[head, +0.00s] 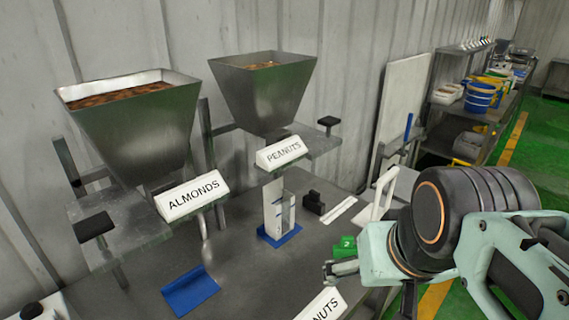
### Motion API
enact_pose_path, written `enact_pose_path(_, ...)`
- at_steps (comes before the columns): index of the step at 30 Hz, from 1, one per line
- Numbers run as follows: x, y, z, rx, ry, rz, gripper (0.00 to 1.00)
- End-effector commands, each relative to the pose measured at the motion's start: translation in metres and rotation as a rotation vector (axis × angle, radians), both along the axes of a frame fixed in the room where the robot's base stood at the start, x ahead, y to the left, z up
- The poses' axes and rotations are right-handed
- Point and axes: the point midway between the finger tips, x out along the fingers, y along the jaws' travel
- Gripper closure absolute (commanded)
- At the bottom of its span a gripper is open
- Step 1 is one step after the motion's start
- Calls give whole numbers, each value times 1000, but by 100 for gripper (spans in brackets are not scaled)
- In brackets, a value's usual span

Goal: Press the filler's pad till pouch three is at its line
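A tall pale pouch (272,208) stands upright in a blue holder (287,237) on the grey table. It has markings on its side and a small mark low on its front, too small to read surely. The ALMONDS hopper (135,125) has a black pad (95,226) at its left front. The PEANUTS hopper (262,95) has a black pad (328,121) at its right. My arm enters from the right. My gripper (334,272) is mostly hidden behind it, low at the table's right side, apart from both pads; its fingers do not show clearly.
An empty blue holder (190,290) lies front left. A green tag marked 2 (345,246) is beside my arm. A black block (313,203), white strip (340,210) and white frame (379,205) are right of the pouch. A partial NUTS sign (322,304) is in front.

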Motion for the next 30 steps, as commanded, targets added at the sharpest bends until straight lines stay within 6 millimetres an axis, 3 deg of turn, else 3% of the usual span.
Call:
enact_pose_path(2, 0, 0, 0, 0, 0, 0, 20)
enact_pose_path(23, 0, 0, 0, 0, 0, 0, 98)
enact_pose_path(30, 0, 0, 0, 0, 0, 0, 100)
